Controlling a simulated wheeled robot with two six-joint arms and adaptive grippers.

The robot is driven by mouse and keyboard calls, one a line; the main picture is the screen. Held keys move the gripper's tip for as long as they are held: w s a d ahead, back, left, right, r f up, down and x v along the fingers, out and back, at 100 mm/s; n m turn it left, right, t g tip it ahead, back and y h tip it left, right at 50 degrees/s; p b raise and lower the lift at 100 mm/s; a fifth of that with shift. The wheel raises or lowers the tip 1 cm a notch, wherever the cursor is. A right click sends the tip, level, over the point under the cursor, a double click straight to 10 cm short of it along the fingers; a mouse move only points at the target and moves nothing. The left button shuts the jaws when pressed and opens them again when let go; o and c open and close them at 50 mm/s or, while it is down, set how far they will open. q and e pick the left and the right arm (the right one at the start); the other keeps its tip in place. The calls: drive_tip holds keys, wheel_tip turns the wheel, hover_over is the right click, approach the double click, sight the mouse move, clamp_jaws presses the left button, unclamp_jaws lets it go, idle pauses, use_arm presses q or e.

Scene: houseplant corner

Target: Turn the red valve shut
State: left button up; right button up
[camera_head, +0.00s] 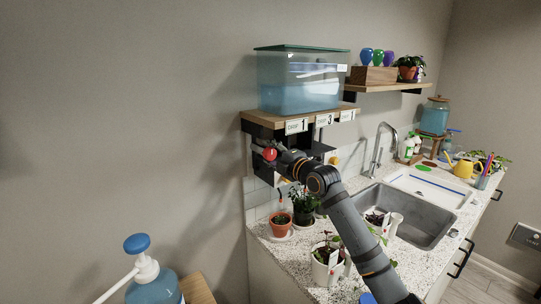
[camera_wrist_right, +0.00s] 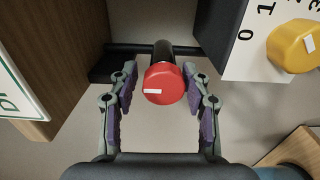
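The red valve (camera_head: 270,154) is a red knob at the front of a dark pipe under the shelf with the water tank (camera_head: 300,85). In the right wrist view the red valve (camera_wrist_right: 164,84) shows a white mark on its face, lying level. My right gripper (camera_wrist_right: 164,88) is open, with one finger on each side of the red valve and small gaps between. In the head view my right gripper (camera_head: 277,157) reaches the valve from the right and partly blurs into the dark parts there. My left gripper is not in view.
A yellow knob (camera_wrist_right: 294,46) sits beside a white dial plate (camera_wrist_right: 262,40) numbered 0, 1, 2 at the right. A wooden board (camera_wrist_right: 60,60) is close on the left. Potted plants (camera_head: 281,222) stand on the speckled counter (camera_head: 285,262) below my right arm.

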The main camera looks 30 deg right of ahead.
sight(274, 154)
drive_tip(key=shift+o, duration=0.8)
drive_tip(key=shift+w+f, duration=0.1)
drive_tip(key=shift+f, duration=0.05)
drive_tip(key=shift+s, duration=0.3)
drive_tip(key=s, duration=0.2)
drive_tip(key=s+d, duration=0.1)
drive_tip(key=s, duration=0.3)
drive_tip(key=shift+d, duration=0.25)
drive_tip(key=shift+s+a, duration=0.2)
drive_tip(key=shift+s, duration=0.25)
